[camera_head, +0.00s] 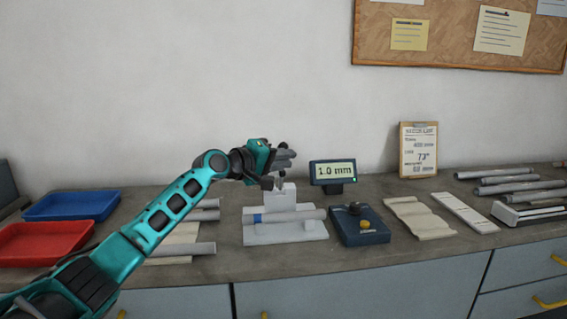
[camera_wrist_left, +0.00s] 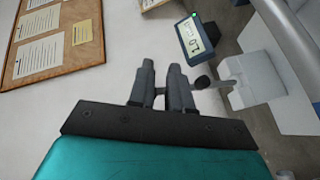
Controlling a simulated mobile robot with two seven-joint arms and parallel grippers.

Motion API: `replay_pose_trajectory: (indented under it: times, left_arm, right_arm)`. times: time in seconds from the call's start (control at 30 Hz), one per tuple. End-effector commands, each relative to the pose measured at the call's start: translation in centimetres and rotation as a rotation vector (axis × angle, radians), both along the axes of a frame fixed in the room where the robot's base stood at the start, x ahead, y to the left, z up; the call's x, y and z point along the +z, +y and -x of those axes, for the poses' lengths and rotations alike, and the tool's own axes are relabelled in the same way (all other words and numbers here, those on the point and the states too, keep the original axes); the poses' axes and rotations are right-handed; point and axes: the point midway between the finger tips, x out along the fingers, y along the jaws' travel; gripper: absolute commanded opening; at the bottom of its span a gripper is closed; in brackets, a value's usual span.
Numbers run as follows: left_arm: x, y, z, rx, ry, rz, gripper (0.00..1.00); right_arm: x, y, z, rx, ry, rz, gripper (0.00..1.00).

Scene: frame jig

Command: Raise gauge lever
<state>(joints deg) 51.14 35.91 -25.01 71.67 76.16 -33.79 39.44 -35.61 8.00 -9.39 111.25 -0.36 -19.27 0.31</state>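The gauge is a white block (camera_head: 284,194) on a pale base (camera_head: 258,239); its block also shows in the left wrist view (camera_wrist_left: 245,80). A short lever with a dark round knob (camera_wrist_left: 202,82) sticks out of the block towards my fingers. A grey tube (camera_head: 295,215) with a blue band lies across the base. My left gripper (camera_head: 285,157) is just above the block. In the left wrist view its fingers (camera_wrist_left: 161,68) are close together, with a narrow gap and nothing clearly held. The knob is beside the right finger; contact cannot be told. My right gripper is out of view.
A display (camera_head: 333,172) reading 1.0 mm stands behind. A dark blue box (camera_head: 361,232) with knobs is right of the gauge. Blue (camera_head: 72,205) and red (camera_head: 44,243) trays are at left. Tubes (camera_head: 520,187) lie at right. A clipboard (camera_head: 418,150) leans on the wall.

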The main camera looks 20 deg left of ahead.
Motion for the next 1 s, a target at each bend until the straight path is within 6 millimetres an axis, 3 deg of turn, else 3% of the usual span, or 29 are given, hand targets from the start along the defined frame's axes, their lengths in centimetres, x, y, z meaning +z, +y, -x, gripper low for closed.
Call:
replay_pose_trajectory:
  times: [0.33,0.67,0.87,1.0]
  left_arm:
    - [-0.1,-0.3,0.0,-0.005,0.002,0.002,0.53]
    - [-0.1,-0.1,0.3,-0.004,0.003,0.002,0.53]
    - [0.2,0.9,2.3,-0.005,0.003,-0.001,0.53]
    - [0.5,2.0,4.8,-0.005,0.004,-0.002,0.53]
  right_arm:
    - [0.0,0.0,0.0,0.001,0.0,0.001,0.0]
    - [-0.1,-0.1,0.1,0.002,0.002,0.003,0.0]
    - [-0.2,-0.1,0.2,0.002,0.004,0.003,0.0]
    - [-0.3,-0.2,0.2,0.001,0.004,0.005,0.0]
